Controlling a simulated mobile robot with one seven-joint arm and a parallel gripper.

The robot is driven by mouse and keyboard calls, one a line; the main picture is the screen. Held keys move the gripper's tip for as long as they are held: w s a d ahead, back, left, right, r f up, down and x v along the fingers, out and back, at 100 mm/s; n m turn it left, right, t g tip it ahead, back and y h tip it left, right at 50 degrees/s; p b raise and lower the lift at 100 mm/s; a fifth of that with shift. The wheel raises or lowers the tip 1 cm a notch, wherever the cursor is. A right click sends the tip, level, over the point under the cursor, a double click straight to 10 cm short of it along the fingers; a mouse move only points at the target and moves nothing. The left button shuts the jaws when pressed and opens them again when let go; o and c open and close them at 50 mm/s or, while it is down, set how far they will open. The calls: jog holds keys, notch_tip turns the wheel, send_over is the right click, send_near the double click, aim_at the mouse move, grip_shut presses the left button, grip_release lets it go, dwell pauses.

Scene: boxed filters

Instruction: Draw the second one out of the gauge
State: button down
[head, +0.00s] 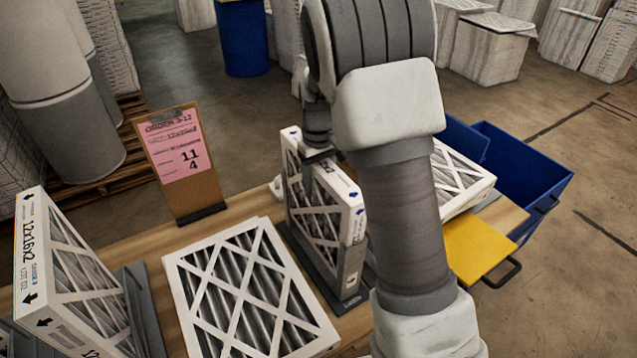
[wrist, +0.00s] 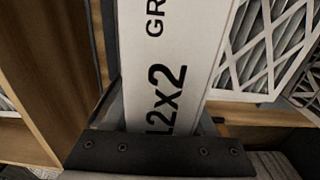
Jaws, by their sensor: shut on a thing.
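A white-framed pleated filter (head: 316,212) stands upright in the grey gauge (head: 349,280) at the middle of the bench. My gripper (head: 318,156) is shut on the filter's top edge, reaching down from above. In the wrist view the filter's white edge (wrist: 170,60), printed "12x2", runs between the jaws. My arm covers part of the gauge's right side in the head view. I cannot tell whether the filter's lower edge rests on the gauge's floor.
A filter (head: 250,290) lies flat left of the gauge. Another labelled filter (head: 70,275) stands at far left in a grey holder. A clipboard (head: 183,160) with a pink sheet stands behind. Right are a filter (head: 462,175), a yellow plate (head: 478,250) and a blue bin (head: 535,165).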

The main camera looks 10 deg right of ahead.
jog(key=shift+r+p, duration=0.4)
jog(key=shift+r, duration=0.5)
jog(key=shift+r+p, duration=2.8)
jog(key=shift+r, duration=1.2)
jog(key=shift+r+p, duration=0.45)
jog(key=shift+r, duration=3.65)
jog(key=shift+r, duration=0.95)
